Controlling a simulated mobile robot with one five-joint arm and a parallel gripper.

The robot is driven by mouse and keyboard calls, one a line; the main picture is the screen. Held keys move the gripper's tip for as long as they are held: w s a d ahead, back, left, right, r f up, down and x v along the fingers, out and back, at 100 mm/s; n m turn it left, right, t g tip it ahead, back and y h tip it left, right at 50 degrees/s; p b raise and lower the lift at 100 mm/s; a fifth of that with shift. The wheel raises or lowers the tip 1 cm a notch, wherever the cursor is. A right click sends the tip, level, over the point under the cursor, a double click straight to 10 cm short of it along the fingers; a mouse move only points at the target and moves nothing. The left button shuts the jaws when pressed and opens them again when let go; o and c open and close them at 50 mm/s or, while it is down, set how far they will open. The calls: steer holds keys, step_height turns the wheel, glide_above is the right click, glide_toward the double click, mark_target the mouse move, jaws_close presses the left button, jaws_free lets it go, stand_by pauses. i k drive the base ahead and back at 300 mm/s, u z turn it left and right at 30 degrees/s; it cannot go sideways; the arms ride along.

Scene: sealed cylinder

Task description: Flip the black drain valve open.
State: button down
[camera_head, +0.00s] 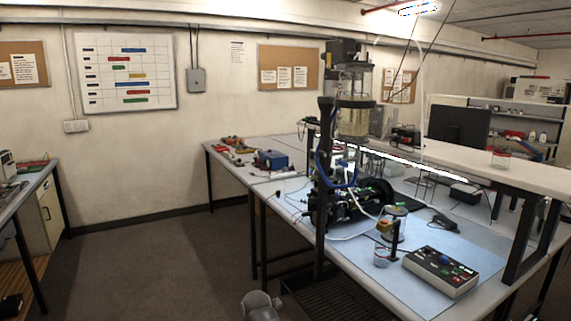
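A test rig stands on the bench, with a clear sealed cylinder (356,118) held high on a black column (322,190). Below it is a dark machine with a black wheel (379,197). A small brass-yellow fitting (384,226) sits beside a short black upright piece (396,236), above a small clear beaker (381,258). I cannot tell for certain which black part is the drain valve, or how its lever is set. The fingers of my gripper are not in view.
A control box (440,270) with coloured buttons lies on a blue mat (408,294) at the bench's front right. A raised white shelf (460,168) runs behind. Another bench (30,182) stands at the far left. Open grey floor (150,265) lies between them.

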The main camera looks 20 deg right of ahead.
mark_target(320, 152)
steer(key=z, duration=0.1)
steer(key=k, duration=0.25)
steer(key=u, duration=0.4)
steer(key=i, duration=1.1)
steer(key=u, duration=0.5)
